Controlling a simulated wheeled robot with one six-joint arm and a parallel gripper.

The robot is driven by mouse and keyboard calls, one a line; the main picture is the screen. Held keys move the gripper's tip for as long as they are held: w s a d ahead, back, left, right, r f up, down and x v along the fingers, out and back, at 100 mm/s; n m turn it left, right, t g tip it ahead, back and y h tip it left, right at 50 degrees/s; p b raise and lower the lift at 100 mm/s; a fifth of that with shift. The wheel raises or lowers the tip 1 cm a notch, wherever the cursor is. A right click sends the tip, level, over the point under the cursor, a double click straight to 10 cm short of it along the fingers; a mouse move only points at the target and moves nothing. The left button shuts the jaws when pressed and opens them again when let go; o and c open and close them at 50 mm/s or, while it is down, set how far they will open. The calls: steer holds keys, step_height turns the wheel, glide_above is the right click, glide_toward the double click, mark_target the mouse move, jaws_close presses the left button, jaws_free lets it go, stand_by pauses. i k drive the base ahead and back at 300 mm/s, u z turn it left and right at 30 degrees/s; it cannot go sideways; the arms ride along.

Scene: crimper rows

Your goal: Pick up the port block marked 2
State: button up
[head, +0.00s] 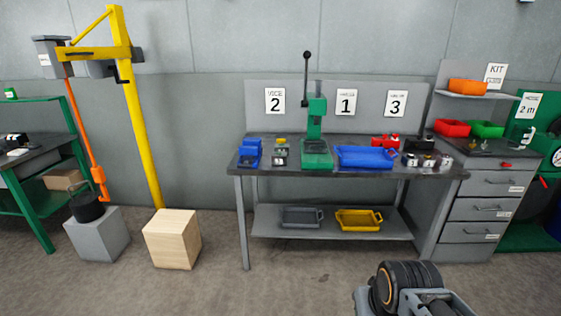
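I cannot make out a port block with a readable 2 on it. A sign reading 2 (275,100) hangs behind the left part of the workbench (335,172). Below it are a blue item (250,152) and a small grey item with a yellowish top (281,151). Several small dark and pale blocks (427,160) sit at the bench's right end, too small to read. My gripper does not show; only part of my arm is at the bottom right.
A green press (316,135) and a blue tray (365,156) stand on the bench. A drawer cabinet (485,206) adjoins its right end. A wooden cube (172,238) and a yellow hoist (140,130) stand at left. The floor before the bench is clear.

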mark_target(283, 146)
steer(key=z, duration=0.15)
steer(key=i, duration=1.15)
steer(key=u, duration=0.65)
